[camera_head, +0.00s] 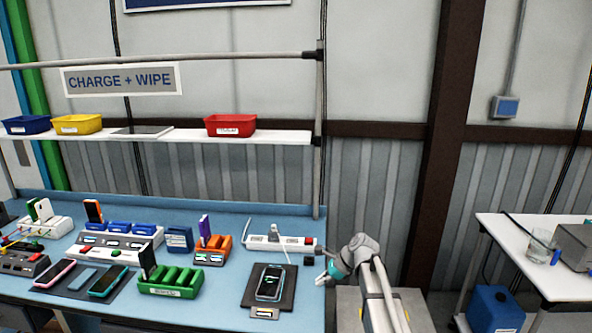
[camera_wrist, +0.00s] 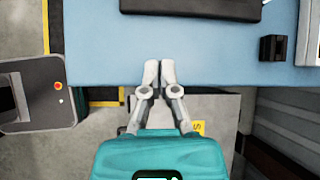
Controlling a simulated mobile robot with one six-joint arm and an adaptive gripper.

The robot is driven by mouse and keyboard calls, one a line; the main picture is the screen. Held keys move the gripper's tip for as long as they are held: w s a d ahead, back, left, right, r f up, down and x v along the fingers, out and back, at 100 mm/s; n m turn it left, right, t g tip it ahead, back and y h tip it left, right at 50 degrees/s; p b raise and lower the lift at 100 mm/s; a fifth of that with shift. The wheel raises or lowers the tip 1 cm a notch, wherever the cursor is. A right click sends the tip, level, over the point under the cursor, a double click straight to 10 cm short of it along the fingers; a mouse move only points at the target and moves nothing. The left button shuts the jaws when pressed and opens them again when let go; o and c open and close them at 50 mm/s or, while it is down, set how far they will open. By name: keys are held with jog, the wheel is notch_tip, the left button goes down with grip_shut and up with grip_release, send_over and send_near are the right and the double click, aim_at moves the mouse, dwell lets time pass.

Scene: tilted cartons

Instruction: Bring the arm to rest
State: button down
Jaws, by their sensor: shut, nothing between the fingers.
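My gripper (camera_head: 326,279) is at the right front edge of the blue bench (camera_head: 225,312), with my grey arm bent behind it. In the wrist view my gripper (camera_wrist: 160,68) points at the bench edge (camera_wrist: 230,70). Its two pale fingertips are together with nothing between them, and they overlap the bench border in the picture. The height of the fingertips above the bench is hard to tell.
A dark mat (camera_head: 253,298) with a phone (camera_head: 270,282) lies left of my gripper. A white power strip (camera_head: 262,243) and a small black block (camera_head: 308,264) are nearby. A white table (camera_head: 550,285) stands at the right, with floor between.

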jog(key=s+d+f+n+h, duration=0.2)
jog(key=s+d+n+h, duration=0.2)
jog(key=s+n, duration=0.5)
jog(key=s+d+f+n+g+h, duration=0.1)
jog(key=s+d+f+n+h, duration=0.1)
jog(key=s+n, duration=0.7)
jog(key=shift+s+d+f+g+h, duration=0.15)
jog(key=shift+s+d+g+h, duration=0.15)
jog(key=shift+s+d+h, duration=1.4)
jog(key=shift+s+a+y, duration=0.3)
jog(key=shift+s+y, duration=0.2)
jog(key=shift+y, duration=0.3)
